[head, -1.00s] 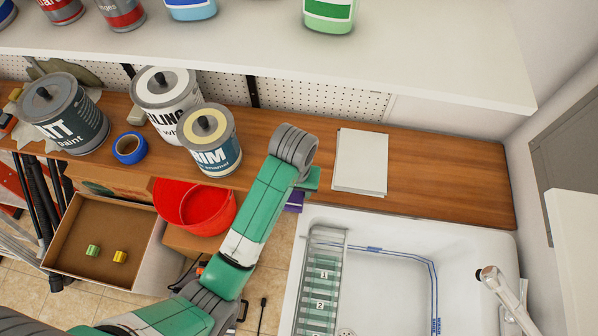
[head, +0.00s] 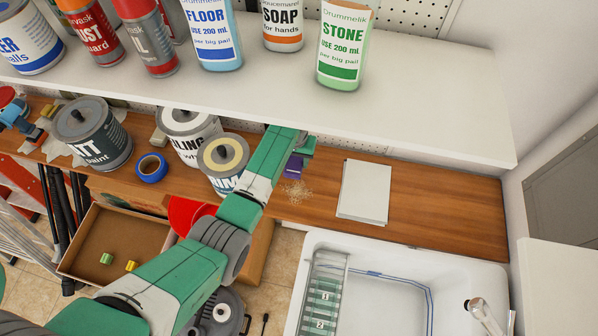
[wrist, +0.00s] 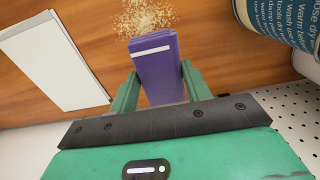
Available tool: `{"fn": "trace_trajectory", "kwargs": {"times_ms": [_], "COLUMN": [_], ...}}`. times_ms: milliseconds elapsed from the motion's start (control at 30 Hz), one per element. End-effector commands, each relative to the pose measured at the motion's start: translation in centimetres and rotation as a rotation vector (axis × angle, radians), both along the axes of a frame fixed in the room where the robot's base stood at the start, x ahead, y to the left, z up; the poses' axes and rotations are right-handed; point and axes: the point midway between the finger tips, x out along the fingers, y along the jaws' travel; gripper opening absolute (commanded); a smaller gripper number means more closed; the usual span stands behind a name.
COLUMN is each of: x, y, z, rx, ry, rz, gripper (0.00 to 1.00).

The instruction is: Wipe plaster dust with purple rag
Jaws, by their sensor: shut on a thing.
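The purple rag (head: 293,167) is a folded block with a white stripe, seen also in the wrist view (wrist: 158,75). My gripper (wrist: 160,88) is shut on the rag, one green finger on each side. In the head view my gripper (head: 301,148) is over the wooden counter, to the right of the paint cans. The plaster dust (head: 295,191) is a pale scatter of crumbs on the counter, just in front of the rag. In the wrist view the dust (wrist: 145,17) lies just beyond the rag's far end. I cannot tell whether the rag touches the counter.
A paint can (head: 224,163) stands close to the left of my gripper. A stack of white sheets (head: 364,190) lies on the counter to the right. A shelf (head: 420,95) with bottles overhangs the back. A white sink (head: 465,272) is in front.

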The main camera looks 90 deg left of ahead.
Motion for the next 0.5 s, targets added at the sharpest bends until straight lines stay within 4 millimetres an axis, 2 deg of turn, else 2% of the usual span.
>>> {"fn": "trace_trajectory", "kwargs": {"times_ms": [267,500], "x": [0.0,0.0], "y": [0.2,0.1], "z": [-0.7,-3.3], "rx": [-0.001,-0.001], "ry": [-0.001,-0.001], "rz": [0.000,0.000], "gripper": [0.23,0.23]}}
